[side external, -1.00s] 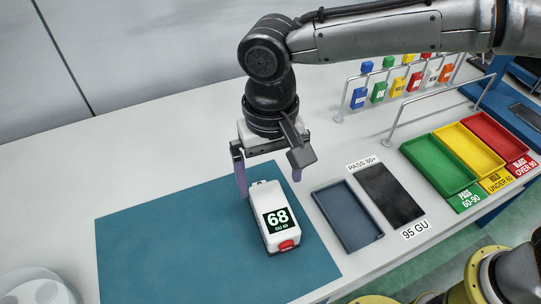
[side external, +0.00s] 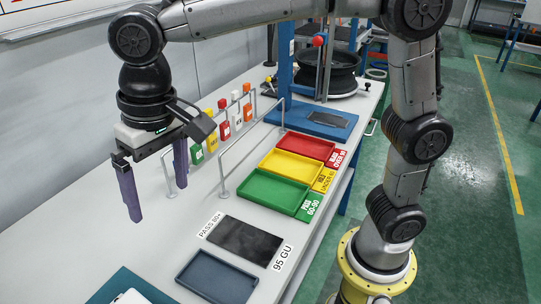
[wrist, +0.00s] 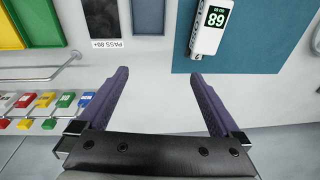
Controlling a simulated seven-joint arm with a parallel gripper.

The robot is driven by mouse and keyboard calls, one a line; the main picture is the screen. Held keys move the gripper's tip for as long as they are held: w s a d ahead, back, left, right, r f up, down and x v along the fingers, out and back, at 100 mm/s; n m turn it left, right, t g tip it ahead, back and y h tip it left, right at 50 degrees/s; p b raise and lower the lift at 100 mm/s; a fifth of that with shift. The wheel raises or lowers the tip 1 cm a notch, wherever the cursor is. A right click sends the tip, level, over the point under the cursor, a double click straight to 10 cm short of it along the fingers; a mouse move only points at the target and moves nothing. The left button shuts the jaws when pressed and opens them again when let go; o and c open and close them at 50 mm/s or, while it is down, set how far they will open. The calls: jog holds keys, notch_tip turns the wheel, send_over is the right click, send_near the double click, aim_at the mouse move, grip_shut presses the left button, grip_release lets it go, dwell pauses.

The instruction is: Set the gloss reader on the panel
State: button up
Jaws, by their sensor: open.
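The gloss reader (wrist: 208,27) is a white box with a dark display and green digits. It lies on the teal mat (wrist: 262,45) at the top of the wrist view. In the side view only its white top (side external: 131,297) shows at the bottom left edge. A dark glossy panel (side external: 244,240) lies flat between labels "PASS 80+" and "95 GU"; it also shows in the wrist view (wrist: 101,18). Another dark slab (side external: 326,119) lies on a blue board further back. My gripper (side external: 158,195) is open and empty above the bench, apart from the reader.
An empty dark tray (side external: 216,278) lies between mat and panel. Green (side external: 272,193), yellow (side external: 292,167) and red (side external: 306,147) trays stand beyond it. A metal rail (side external: 252,150) and coloured tags (side external: 223,131) on a rack stand near my gripper. A wheel (side external: 325,75) stands behind.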

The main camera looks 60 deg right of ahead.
jog(key=s+d+r+t, duration=0.1)
jog(key=s+d, duration=0.2)
jog(key=d, duration=0.4)
jog(key=s+d+r+t, duration=0.1)
jog(key=s+d, duration=0.2)
jog(key=d, duration=0.4)
jog(key=s+d+f+t, duration=0.2)
jog(key=s+d+f, duration=0.4)
jog(key=s+d, duration=0.3)
jog(key=shift+s+d+n+h, duration=0.15)
jog(key=shift+s+n+h, duration=0.2)
jog(key=shift+s, duration=0.3)
